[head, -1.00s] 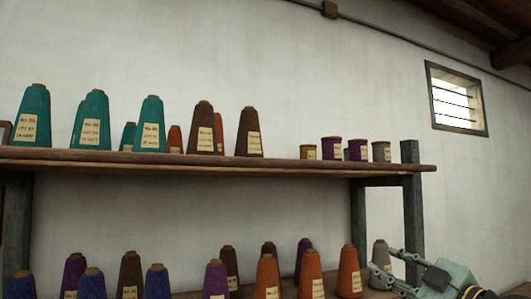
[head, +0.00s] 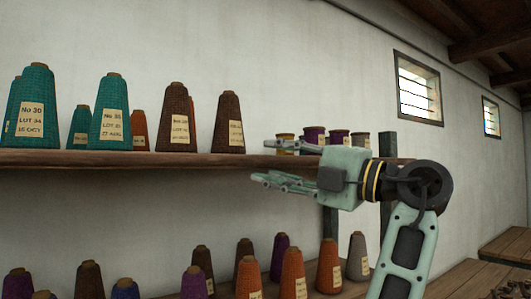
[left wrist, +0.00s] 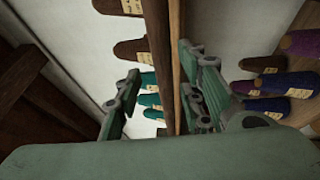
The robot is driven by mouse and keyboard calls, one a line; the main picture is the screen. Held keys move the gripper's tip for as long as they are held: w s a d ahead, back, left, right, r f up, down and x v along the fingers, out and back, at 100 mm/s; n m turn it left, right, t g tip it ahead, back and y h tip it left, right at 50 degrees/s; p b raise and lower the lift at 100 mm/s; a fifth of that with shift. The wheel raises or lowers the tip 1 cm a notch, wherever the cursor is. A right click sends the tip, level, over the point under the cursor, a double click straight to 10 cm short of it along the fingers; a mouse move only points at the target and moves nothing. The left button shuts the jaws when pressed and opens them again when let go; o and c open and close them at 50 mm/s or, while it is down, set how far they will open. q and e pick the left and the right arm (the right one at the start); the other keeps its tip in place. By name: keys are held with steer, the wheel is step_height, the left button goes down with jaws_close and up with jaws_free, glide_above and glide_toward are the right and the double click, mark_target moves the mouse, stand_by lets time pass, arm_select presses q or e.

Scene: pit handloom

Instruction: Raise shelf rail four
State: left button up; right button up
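The upper shelf's wooden front rail (head: 120,160) runs level across the head view and rests with its board on dark posts. No number shows on it, so I cannot tell whether it is rail four. My left gripper (head: 262,163) is open near the right part of this rail, one finger above its height and one below. In the left wrist view the rail (left wrist: 160,40) runs upright between the two spread fingers of the gripper (left wrist: 158,88). I see no clear contact. My right gripper is not in view.
Teal cones (head: 109,112), brown cones (head: 174,117) and small spools (head: 314,135) stand on the upper shelf. Orange cones (head: 292,274) and others stand on the lower shelf (head: 450,277), below my left gripper. A dark post (head: 387,195) stands behind my arm.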

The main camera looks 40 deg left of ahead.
mark_target(267, 161)
arm_select(q)
steer(key=a, duration=0.3)
steer(key=shift+a, duration=0.55)
steer(key=shift+d, duration=0.2)
steer(key=shift+d+r, duration=0.1)
steer(key=shift+d, duration=0.1)
steer(key=c, duration=0.4)
steer(key=shift+a, duration=0.1)
steer(key=shift+c, duration=0.8)
jaws_close()
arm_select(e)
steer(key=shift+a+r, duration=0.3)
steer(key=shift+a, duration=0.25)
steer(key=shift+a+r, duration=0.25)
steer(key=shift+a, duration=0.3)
